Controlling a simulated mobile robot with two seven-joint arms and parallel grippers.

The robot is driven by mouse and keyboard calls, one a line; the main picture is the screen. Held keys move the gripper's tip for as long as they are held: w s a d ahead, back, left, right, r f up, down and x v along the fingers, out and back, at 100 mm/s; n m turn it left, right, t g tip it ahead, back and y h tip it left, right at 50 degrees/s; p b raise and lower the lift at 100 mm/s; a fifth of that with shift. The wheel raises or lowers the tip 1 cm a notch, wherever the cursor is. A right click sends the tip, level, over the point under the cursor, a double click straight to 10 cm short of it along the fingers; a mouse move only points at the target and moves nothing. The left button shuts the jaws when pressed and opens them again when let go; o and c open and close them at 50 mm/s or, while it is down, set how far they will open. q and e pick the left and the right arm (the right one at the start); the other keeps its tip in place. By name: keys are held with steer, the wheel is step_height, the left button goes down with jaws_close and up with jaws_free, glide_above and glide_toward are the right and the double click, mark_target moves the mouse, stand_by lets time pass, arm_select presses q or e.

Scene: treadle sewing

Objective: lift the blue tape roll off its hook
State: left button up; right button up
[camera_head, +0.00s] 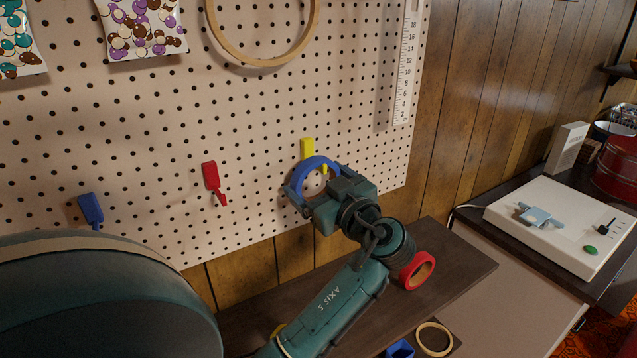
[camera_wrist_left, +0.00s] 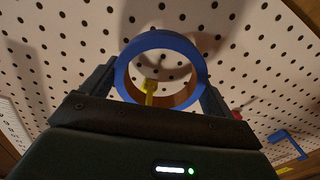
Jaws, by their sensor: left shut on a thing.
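The blue tape roll (camera_head: 318,161) is at the pegboard, just below the top of the yellow hook (camera_head: 307,147). My left gripper (camera_head: 318,188) is shut on the roll, with one finger on each side of its outer rim. In the left wrist view the roll (camera_wrist_left: 160,40) stands between my left fingers, and the yellow hook (camera_wrist_left: 149,92) shows through its opening. I cannot tell whether the roll still rests on the hook. My right gripper is not in view.
A red hook (camera_head: 211,177) and a blue hook (camera_head: 90,209) stick out of the pegboard (camera_head: 150,130) to the left. Below my left arm, a dark shelf (camera_head: 455,262) holds a red tape roll (camera_head: 417,271). A white machine (camera_head: 560,225) stands at the right.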

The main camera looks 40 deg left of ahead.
arm_select(q)
steer(key=shift+r, duration=0.1)
steer(key=shift+c, duration=0.2)
steer(key=shift+r+p, duration=0.4)
steer(key=shift+r, duration=0.6)
steer(key=shift+d, duration=0.1)
steer(key=shift+s+d, duration=0.2)
steer(key=shift+d, duration=0.45)
steer(key=b+v, duration=0.2)
steer(key=v, duration=0.6)
steer(key=shift+d+b, duration=0.25)
steer(key=shift+b, duration=0.15)
steer(key=shift+s+r, duration=0.1)
